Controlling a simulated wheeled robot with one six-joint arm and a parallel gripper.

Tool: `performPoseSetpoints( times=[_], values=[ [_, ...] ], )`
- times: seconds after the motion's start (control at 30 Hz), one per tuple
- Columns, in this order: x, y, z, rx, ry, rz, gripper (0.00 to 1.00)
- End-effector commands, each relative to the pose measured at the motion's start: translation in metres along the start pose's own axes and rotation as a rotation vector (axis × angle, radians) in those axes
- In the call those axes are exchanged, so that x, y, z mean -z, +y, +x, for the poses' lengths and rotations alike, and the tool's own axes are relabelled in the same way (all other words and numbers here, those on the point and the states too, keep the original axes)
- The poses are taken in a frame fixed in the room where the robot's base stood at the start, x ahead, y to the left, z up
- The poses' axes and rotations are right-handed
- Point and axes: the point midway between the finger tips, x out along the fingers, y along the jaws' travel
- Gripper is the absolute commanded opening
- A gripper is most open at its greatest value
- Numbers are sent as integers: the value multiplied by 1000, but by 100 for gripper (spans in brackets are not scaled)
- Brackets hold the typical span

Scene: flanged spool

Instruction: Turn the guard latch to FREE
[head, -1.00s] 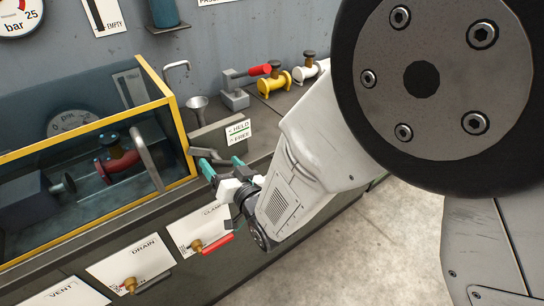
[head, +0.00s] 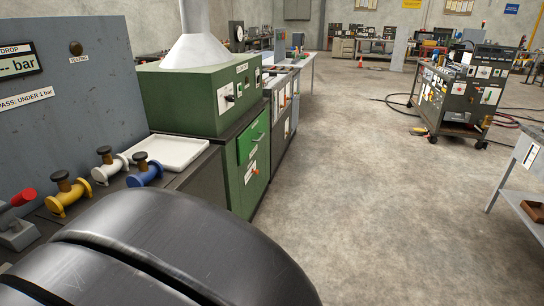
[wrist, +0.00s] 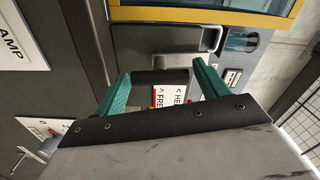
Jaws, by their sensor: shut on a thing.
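In the wrist view my gripper (wrist: 163,70) has its two teal fingers on either side of a dark bar, the guard latch (wrist: 157,77). The fingers are shut on it. Beside the bar is a white label (wrist: 172,96) with HELD and FREE and arrows, partly covered by my gripper. Which label direction the latch points to, I cannot tell. A yellow-framed guard (wrist: 250,18) shows at the top of the wrist view. In the head view neither the gripper nor the latch shows.
In the head view yellow (head: 65,194), white (head: 108,165) and blue (head: 146,169) spools stand on the bench by a white tray (head: 168,152). A green cabinet (head: 205,95) stands beyond. The floor (head: 345,180) to the right is open.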

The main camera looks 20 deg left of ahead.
Motion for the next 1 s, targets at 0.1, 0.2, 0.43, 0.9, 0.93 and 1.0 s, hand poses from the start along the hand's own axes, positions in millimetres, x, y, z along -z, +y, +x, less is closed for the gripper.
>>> performPoseSetpoints(
  times=[0.1,0.2,0.43,0.9,0.93,1.0],
  values=[
    [-1,0,1,-1,0,53,32],
    [-3,0,2,0,-3,84,32],
    [-6,-1,2,0,-6,119,32],
    [-7,-1,2,0,-9,122,90],
    [-7,-1,2,0,-9,122,90],
    [-7,-1,2,0,-10,121,90]
  ],
)
